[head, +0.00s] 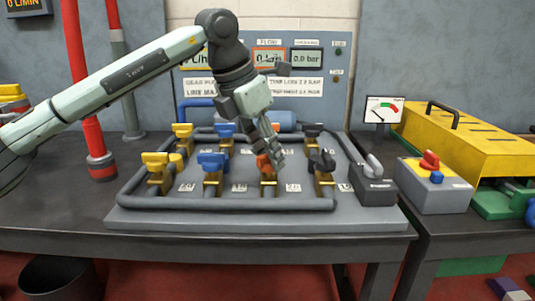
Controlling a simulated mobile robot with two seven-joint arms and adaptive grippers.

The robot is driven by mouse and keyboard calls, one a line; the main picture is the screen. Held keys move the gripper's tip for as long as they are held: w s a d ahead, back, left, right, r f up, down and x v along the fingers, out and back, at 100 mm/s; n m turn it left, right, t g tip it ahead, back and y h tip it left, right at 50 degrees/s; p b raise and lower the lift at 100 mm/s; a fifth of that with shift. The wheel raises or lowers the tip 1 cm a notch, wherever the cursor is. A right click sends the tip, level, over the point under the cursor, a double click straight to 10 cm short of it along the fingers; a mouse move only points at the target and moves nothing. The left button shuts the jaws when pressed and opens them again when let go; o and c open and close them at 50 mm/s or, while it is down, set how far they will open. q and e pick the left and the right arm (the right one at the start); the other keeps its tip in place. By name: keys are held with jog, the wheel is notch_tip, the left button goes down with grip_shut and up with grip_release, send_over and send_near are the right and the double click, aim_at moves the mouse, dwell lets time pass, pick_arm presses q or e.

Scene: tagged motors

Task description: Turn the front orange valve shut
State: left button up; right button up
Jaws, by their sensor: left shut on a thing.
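The front orange valve (263,163) stands in the front row of brass valves on the grey pipe board (150,219). Its orange handle is partly covered by my gripper, so I cannot tell its exact angle. My left gripper (273,157) reaches down from above and is shut on that handle. Behind it, the back row's matching spot is mostly hidden by the gripper. My right gripper is not in view.
Close by in the front row are a blue valve (213,161) on the left and a black valve (322,160) on the right. A yellow valve (162,160) stands farther left. A grey box with a red knob (430,160) is at the right.

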pick_arm(q)
jog(key=shift+r+m+g+p, duration=0.1)
jog(key=shift+m+g+p, duration=0.2)
jog(key=shift+m, duration=0.6)
jog(key=m+g+p, duration=0.1)
jog(key=m, duration=0.2)
jog(key=shift+w+h, duration=0.15)
jog(key=shift+h, duration=0.25)
jog(key=shift+m+g+p, duration=0.6)
jog(key=shift+m+p, duration=0.2)
jog(key=shift+m, duration=0.8)
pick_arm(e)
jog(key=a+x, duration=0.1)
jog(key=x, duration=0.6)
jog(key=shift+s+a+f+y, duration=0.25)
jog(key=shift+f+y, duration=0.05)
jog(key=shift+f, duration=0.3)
pick_arm(q)
jog(key=o, duration=1.2)
jog(key=shift+c, duration=0.2)
jog(key=v, duration=1.2)
